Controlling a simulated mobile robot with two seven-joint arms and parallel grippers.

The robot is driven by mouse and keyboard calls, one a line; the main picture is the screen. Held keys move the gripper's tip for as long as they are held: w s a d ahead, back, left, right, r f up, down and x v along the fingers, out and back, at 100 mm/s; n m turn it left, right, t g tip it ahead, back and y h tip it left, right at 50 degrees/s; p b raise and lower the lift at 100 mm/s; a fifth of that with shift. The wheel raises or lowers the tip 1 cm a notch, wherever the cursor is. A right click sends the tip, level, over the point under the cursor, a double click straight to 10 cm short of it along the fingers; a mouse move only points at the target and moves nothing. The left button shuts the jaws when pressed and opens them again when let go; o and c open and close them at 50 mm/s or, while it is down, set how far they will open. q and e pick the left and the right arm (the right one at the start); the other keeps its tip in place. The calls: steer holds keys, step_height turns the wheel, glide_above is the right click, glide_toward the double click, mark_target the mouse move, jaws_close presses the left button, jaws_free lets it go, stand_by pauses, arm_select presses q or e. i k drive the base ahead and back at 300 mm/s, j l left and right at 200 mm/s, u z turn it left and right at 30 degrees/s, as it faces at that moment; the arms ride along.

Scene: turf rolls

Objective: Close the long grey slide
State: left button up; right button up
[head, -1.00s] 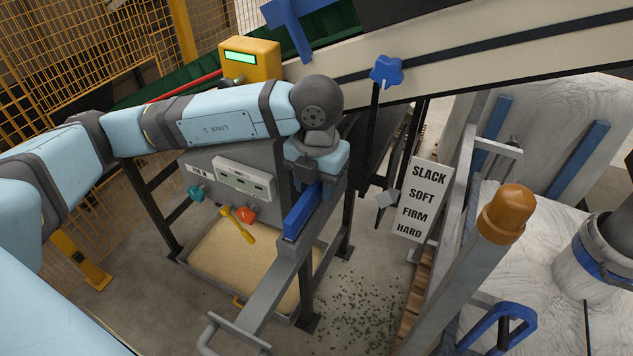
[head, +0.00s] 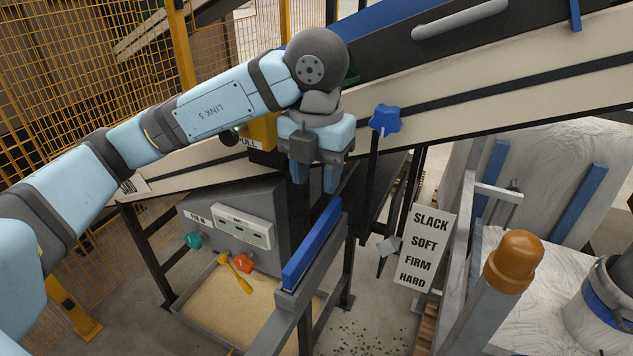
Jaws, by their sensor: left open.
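A long grey bar (head: 272,333) with a blue strip (head: 312,245) along its upper end runs from the lower middle up toward the frame. It looks like the grey slide, but I cannot be sure; its near end is out of view. My left gripper (head: 316,186) points down just above the far end of the blue strip. It is open, its fingers apart and nothing seen between them. I cannot tell whether it touches the bar. My right gripper is not in view.
A sand-filled tray (head: 178,310) lies below a grey box (head: 258,215) with teal and red knobs. A blue star knob (head: 384,119), a sign (head: 425,247) reading SLACK to HARD and an orange-capped post (head: 513,262) stand right. A cream conveyor side (head: 480,85) crosses behind.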

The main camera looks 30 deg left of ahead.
mark_target(270, 342)
steer(key=k+l, duration=0.65)
steer(key=k, duration=0.25)
